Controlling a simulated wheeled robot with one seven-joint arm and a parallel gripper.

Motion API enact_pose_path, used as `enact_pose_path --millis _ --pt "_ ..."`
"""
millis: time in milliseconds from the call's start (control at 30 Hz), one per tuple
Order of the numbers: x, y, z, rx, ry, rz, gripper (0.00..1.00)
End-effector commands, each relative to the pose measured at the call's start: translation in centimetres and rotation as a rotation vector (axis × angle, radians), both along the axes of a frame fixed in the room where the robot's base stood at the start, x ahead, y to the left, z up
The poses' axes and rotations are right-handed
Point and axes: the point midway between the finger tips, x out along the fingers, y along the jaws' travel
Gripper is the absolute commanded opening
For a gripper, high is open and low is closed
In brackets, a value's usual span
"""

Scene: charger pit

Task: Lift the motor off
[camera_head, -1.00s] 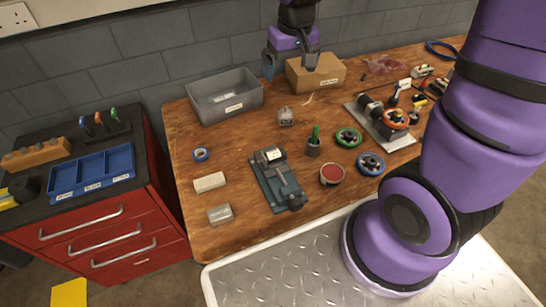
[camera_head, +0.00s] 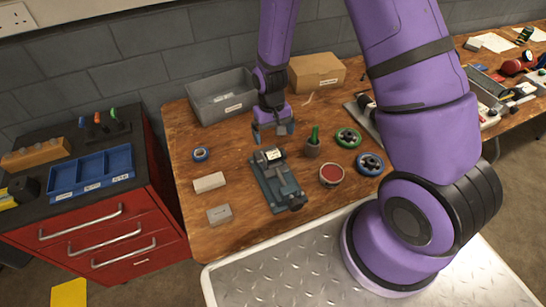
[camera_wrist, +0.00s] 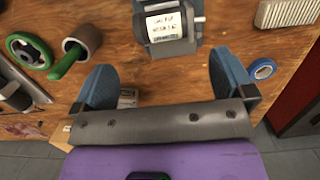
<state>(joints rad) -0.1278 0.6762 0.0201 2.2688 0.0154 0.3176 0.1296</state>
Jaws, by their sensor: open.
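The motor (camera_head: 269,156), a dark cylinder with a white printed label, sits at the far end of a teal-grey metal base (camera_head: 265,183) on the wooden bench.
A green-handled pot (camera_head: 313,146), red tin (camera_head: 331,175), green wheel (camera_head: 348,138) and blue wheel (camera_head: 370,164) lie right of the base. Blue tape (camera_head: 200,155) and two blocks (camera_head: 209,182) lie left. A grey bin (camera_head: 221,96) and cardboard box (camera_head: 317,72) stand behind.

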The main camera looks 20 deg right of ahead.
Motion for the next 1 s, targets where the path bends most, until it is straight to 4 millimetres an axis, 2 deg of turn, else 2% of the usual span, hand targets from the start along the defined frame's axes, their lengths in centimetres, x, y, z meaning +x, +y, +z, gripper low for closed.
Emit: enact_pose_path --millis 100,367,700,1000 --pt "-0.2 0.0 -1.4 0.000 0.001 0.000 1.00" --pt "-0.4 0.2 -2.9 0.000 0.001 0.001 1.00" --pt "-0.9 0.5 -6.8 0.000 0.000 0.001 1.00" --pt "-0.9 0.5 -7.2 0.000 -0.001 0.001 1.00"
